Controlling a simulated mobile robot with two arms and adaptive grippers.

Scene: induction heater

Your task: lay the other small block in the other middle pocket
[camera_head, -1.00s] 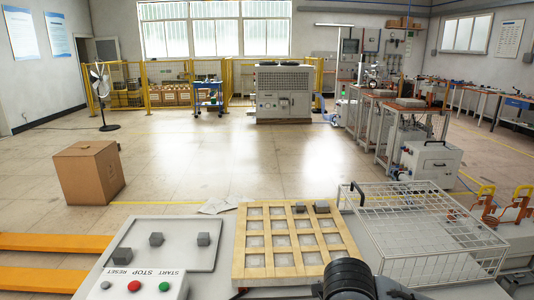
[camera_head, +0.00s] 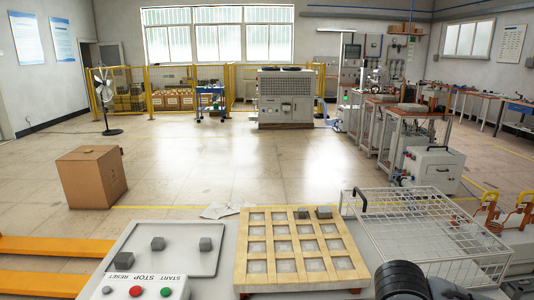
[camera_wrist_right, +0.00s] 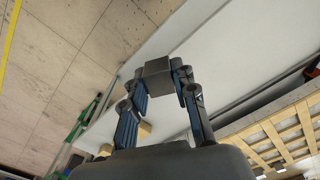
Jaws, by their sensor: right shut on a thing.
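In the wrist view my right gripper (camera_wrist_right: 160,75) is shut on a small dark grey block (camera_wrist_right: 157,66), held between its fingertips. In the head view only a dark part of my right arm shows at the bottom edge; its fingers are out of that picture. The wooden pocket tray (camera_head: 240,250) is a grid of square pockets with pale floors. Two dark blocks, one (camera_head: 302,213) beside the other (camera_head: 323,212), sit at its back row, toward the right. The tray's slats (camera_wrist_right: 270,132) also show at the lower right of the wrist view. My left gripper is out of view.
A grey plate (camera_head: 180,262) left of the tray carries three dark blocks. A button box (camera_head: 145,287) with red and green buttons stands in front of it. A wire basket (camera_head: 420,235) stands right of the tray. A cardboard box (camera_head: 92,177) is on the floor.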

